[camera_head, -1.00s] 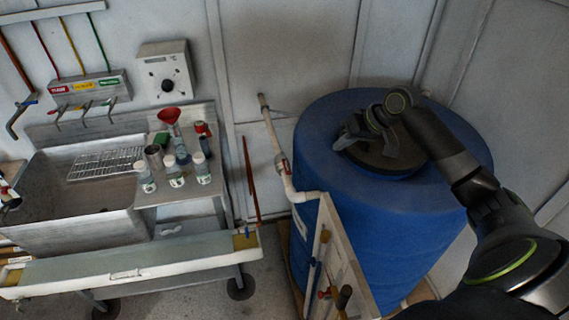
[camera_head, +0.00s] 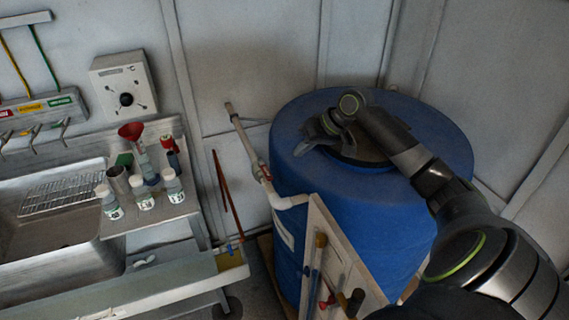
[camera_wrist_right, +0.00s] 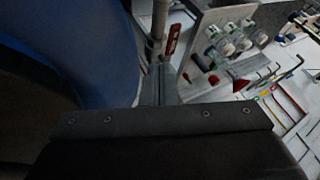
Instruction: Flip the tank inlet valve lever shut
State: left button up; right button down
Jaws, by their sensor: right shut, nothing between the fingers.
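The tank inlet valve lever (camera_head: 264,171) is a small red handle on the white inlet pipe (camera_head: 246,140), at the left side of the blue tank (camera_head: 350,215). In the right wrist view the red lever (camera_wrist_right: 173,40) stands beside the pipe, just beyond the fingertips, and looks roughly in line with the pipe. My right gripper (camera_head: 303,148) is over the left part of the tank top, to the right of the lever and apart from it in the head view. Its fingers (camera_wrist_right: 159,82) are together and empty. My left gripper is out of view.
A steel sink (camera_head: 60,235) and a shelf with several bottles (camera_head: 143,193) and a red funnel (camera_head: 131,131) stand at the left. A slanted board with tools (camera_head: 335,260) leans in front of the tank. A wall box with a dial (camera_head: 124,85) hangs behind.

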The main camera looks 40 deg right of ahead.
aim_at(266, 171)
jog(key=p+x, duration=0.2)
jog(key=x, duration=0.7)
jog(key=shift+w+r+p, duration=0.1)
jog(key=shift+w+p, duration=0.05)
jog(key=shift+p, duration=0.15)
jog(key=shift+w+a+f, duration=0.25)
jog(key=shift+f, duration=0.25)
